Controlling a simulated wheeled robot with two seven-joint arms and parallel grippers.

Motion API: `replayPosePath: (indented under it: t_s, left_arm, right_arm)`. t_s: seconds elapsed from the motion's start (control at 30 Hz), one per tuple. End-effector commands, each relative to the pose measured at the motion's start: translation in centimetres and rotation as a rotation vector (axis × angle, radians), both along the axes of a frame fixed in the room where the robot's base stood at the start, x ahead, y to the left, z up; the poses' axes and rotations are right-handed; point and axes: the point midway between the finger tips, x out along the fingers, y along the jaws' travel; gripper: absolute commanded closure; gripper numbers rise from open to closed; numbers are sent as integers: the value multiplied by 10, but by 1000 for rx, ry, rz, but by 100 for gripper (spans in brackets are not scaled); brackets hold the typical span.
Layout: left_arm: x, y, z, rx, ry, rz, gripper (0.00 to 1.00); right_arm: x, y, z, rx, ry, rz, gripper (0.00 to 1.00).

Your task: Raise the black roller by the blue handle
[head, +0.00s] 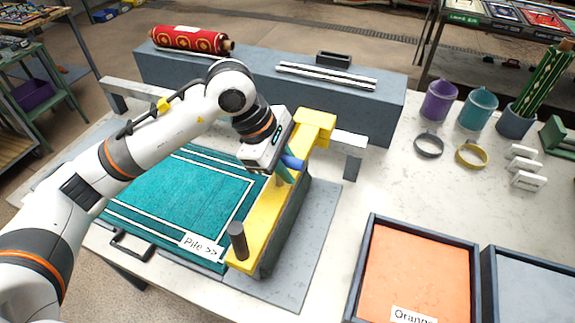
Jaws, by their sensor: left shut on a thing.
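A long yellow bar (266,225) lies along the right edge of a teal rug (180,197). The black roller (268,262) shows as a dark body under the bar's right side, mostly hidden by it. The blue handle (293,162) is on the bar toward its far end. My left gripper (285,172) reaches it from the upper left and is shut on the handle; its fingers partly cover it. I cannot tell whether the roller touches the surface below. My right gripper is not in view.
A dark knob (238,241) stands on the bar's near end. Behind is a grey block (370,110) with a rolled red rug (190,39). An orange-lined tray (418,272) is at front right. Purple (439,102) and teal (477,110) cups stand at right.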

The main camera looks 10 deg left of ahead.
Motion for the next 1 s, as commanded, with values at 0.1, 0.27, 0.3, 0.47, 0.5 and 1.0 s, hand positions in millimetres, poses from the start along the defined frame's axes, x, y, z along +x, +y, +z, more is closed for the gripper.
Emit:
replayPosePath:
  t_s: [0.1, 0.27, 0.3, 0.47, 0.5, 1.0]
  left_arm:
    - [2, 0, 23, -2, -10, 1, 100]
    - [1, 0, 46, -2, -8, 1, 100]
    - [1, 0, 47, -3, -6, 2, 100]
    - [1, 0, 48, -5, -10, 2, 100]
    - [2, 0, 49, -7, -11, 2, 100]
    - [1, 1, 48, -3, -6, 2, 59]
  right_arm:
    - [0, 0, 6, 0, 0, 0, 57]
    - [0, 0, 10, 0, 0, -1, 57]
    - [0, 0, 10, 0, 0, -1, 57]
    - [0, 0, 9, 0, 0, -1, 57]
    - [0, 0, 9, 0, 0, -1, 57]
    - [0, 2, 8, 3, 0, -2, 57]
